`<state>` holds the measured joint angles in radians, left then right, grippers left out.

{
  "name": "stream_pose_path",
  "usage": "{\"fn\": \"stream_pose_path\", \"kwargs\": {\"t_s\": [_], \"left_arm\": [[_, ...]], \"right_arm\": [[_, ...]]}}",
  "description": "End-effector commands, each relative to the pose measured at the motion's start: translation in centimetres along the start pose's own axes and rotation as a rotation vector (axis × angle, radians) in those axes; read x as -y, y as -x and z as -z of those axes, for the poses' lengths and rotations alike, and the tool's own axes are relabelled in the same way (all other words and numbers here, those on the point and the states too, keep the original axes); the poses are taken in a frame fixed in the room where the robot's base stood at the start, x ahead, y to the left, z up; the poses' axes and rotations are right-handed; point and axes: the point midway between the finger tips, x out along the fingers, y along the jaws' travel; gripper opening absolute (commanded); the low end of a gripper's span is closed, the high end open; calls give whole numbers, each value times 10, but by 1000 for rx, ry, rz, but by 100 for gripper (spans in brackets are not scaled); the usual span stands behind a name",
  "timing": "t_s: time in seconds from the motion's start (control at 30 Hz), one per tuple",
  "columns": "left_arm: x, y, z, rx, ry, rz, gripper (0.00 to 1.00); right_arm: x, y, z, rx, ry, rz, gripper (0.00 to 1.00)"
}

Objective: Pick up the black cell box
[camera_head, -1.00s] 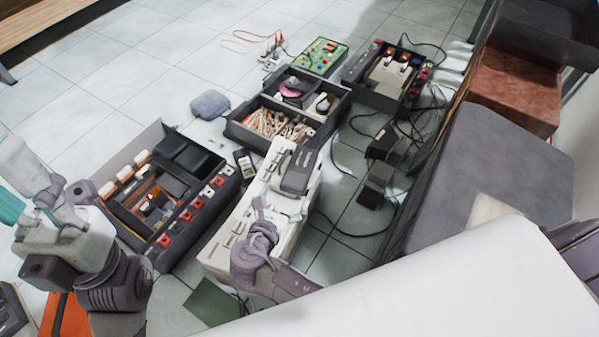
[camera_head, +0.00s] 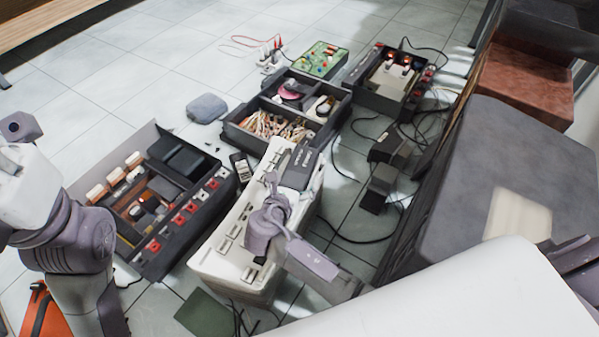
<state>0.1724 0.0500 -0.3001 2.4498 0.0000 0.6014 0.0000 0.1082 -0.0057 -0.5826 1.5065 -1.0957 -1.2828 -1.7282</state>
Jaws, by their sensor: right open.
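A dark box with pale lettering (camera_head: 300,168) lies on top of the long white unit (camera_head: 226,238); it looks like the black cell box. My right gripper (camera_head: 276,190) is over the white unit, just in front of the box's near end. It is open, with nothing seen between its fingers; whether a finger touches the box I cannot tell. My right wrist hides part of the white unit's top. My left arm stands at the left edge, and its gripper is out of the picture.
An open dark case (camera_head: 228,190) with red and white blocks stands left of the white unit. A divided dark tray (camera_head: 236,136) and a green circuit board (camera_head: 322,58) lie behind. Black blocks (camera_head: 378,187) and loose cables lie to the right.

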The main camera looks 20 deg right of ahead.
Motion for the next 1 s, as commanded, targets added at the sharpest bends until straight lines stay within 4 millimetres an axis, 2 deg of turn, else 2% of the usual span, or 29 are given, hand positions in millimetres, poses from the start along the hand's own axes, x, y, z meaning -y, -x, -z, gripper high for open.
{"fn": "stream_pose_path", "kwargs": {"t_s": [0.13,0.6,0.87,1.0], "left_arm": [[0,-1,0,1,0,0,40],[0,0,0,0,1,1,40],[0,-2,0,-1,1,1,40],[1,-7,2,-7,1,2,40]], "right_arm": [[0,0,-1,0,0,0,98],[1,0,0,-1,2,4,21],[1,1,-1,-1,2,2,21],[0,4,-9,-2,1,1,21]]}}
